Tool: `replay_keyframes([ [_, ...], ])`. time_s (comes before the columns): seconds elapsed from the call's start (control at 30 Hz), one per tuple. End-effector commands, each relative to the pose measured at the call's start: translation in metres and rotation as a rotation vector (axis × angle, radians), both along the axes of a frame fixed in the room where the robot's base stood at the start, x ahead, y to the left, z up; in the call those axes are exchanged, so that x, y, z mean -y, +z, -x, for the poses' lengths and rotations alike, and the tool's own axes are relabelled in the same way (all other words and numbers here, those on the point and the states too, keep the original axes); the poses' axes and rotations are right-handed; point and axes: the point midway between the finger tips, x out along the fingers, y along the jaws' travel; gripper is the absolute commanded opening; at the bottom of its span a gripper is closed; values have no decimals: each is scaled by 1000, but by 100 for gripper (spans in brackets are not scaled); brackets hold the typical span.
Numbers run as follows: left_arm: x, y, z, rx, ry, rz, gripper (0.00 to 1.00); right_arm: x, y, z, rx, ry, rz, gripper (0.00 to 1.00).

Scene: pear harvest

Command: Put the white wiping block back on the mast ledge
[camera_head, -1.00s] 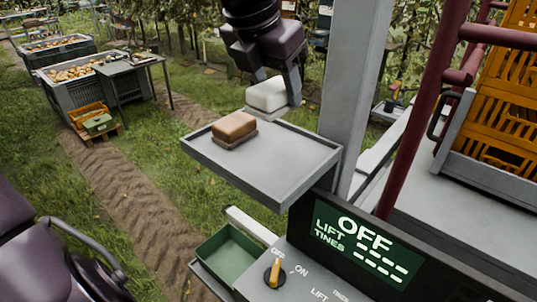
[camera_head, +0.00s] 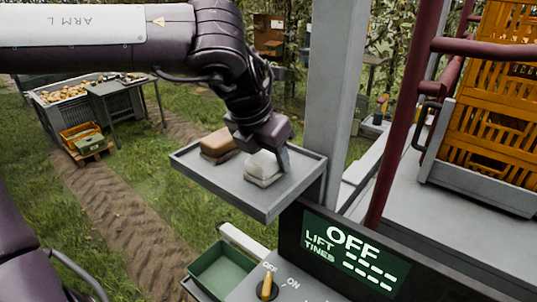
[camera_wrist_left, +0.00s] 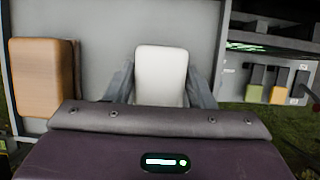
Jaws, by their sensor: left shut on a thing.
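The white wiping block (camera_head: 263,166) is at the middle of the grey mast ledge (camera_head: 262,205), low on its surface. It looks level; whether it bears fully on the ledge is hard to tell. My left gripper (camera_head: 266,156) reaches down from above and is shut on it. In the left wrist view the white block (camera_wrist_left: 160,78) sits between the two grey fingers, one at each side. A tan-brown block (camera_head: 218,142) lies on the ledge to the left, apart from the white one. My right gripper does not show.
The grey mast (camera_head: 335,90) rises at the ledge's right end. Below are a green tray (camera_head: 222,270), a yellow switch knob (camera_head: 266,287) and a display panel (camera_head: 350,250) reading OFF. Orange crates (camera_head: 495,120) stand at the right. The ledge's front part is bare.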

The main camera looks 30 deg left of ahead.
Motion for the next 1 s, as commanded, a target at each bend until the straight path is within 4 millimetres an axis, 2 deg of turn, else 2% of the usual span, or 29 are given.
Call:
replay_keyframes([
  [0.07,0,-1,0,0,0,0,31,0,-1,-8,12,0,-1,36],
  [0.1,0,-2,0,0,0,0,50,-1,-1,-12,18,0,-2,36],
  [0.27,0,-1,0,0,0,-1,71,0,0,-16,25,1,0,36],
  [0.5,0,-1,0,0,0,-1,71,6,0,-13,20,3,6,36],
  [0.67,-1,7,2,4,1,-2,71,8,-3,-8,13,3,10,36],
  [0.77,-1,21,8,7,2,-1,71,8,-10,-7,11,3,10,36],
  [1.0,-3,69,29,7,4,-3,71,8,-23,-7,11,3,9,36],
])
